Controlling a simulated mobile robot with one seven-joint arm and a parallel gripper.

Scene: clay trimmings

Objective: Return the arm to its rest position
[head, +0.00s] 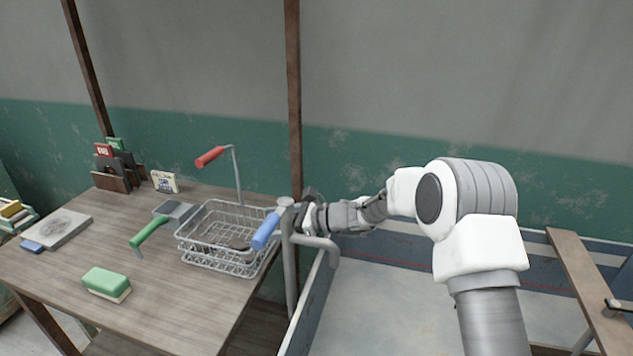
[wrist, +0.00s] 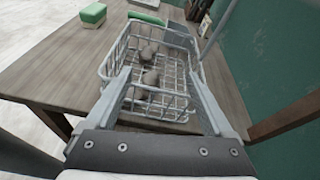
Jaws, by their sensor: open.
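My gripper (head: 302,212) hangs at the right edge of the table, beside the wire basket (head: 215,262), with my arm reaching in from the right. In the wrist view my gripper (wrist: 160,78) has its two fingers spread wide apart, with nothing held between them. The wire basket (wrist: 110,52) lies beyond the fingertips there. Several grey clay lumps (wrist: 150,77) lie inside the basket. In the head view a grey lump (head: 238,244) shows through the mesh. The gripper's fingertips are hard to make out in the head view.
A green-handled tool (head: 150,231) and a green block (head: 106,281) lie on the wooden table (head: 185,310). A blue-walled area (head: 385,300) is at right.

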